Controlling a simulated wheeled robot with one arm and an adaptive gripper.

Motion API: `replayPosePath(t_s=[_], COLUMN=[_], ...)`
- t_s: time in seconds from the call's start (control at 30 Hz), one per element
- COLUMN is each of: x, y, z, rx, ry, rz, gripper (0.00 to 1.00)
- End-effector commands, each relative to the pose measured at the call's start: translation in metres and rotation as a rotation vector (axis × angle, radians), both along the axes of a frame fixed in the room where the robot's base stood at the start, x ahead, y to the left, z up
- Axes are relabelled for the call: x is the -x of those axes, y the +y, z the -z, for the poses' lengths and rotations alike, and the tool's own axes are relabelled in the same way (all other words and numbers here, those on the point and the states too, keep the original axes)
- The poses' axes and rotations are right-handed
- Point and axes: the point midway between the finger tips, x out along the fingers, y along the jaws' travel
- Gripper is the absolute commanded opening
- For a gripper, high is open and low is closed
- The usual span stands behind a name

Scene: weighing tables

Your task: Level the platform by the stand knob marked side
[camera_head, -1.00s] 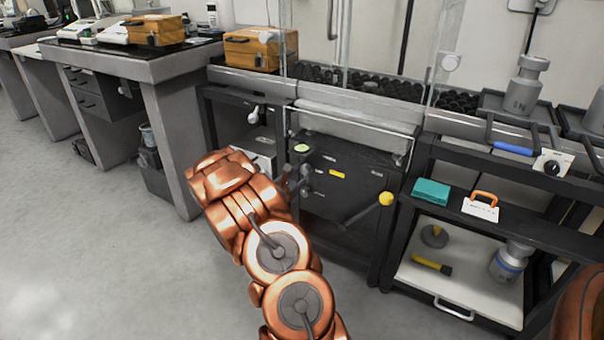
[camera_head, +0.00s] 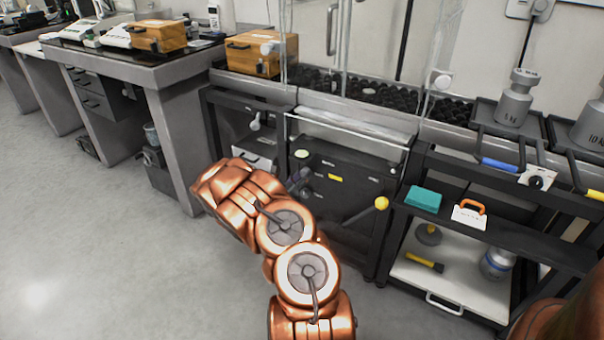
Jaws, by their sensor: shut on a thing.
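The dark stand cabinet (camera_head: 345,215) is in the middle of the head view, with small labels too small to read. A pale green disc (camera_head: 301,154) sits at its upper left. Below it, my dark gripper (camera_head: 299,180) is at the left part of the stand's front, partly hidden behind my copper arm. It is shut on a small dark stand knob there; the knob is mostly hidden, so its marking cannot be read. A lever with a yellow ball (camera_head: 381,203) sticks out at the right of the front. The platform's tilt cannot be judged from here.
A glass enclosure (camera_head: 375,60) stands above the cabinet. At right, a dark rack (camera_head: 480,240) holds a teal box (camera_head: 423,199), an orange-handled case (camera_head: 470,214) and metal weights. Grey benches with wooden boxes (camera_head: 262,52) stand at left. The floor (camera_head: 110,250) at left is clear.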

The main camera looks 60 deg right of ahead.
Motion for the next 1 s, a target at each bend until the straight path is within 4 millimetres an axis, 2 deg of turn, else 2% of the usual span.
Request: replayPosePath(t_s=[0.3,0.77,0.8,1.0], x=[-0.0005,-0.0007,-0.0007,-0.0002], y=[0.0005,0.0005,0.0005,0.0002], z=[0.0011,0.0012,0.0011,0.0007], rx=[0.003,0.003,0.003,0.004], ry=[0.099,0.11,0.11,0.109], rz=[-0.003,-0.002,-0.002,-0.001], gripper=[0.02,0.02,0.4,0.61])
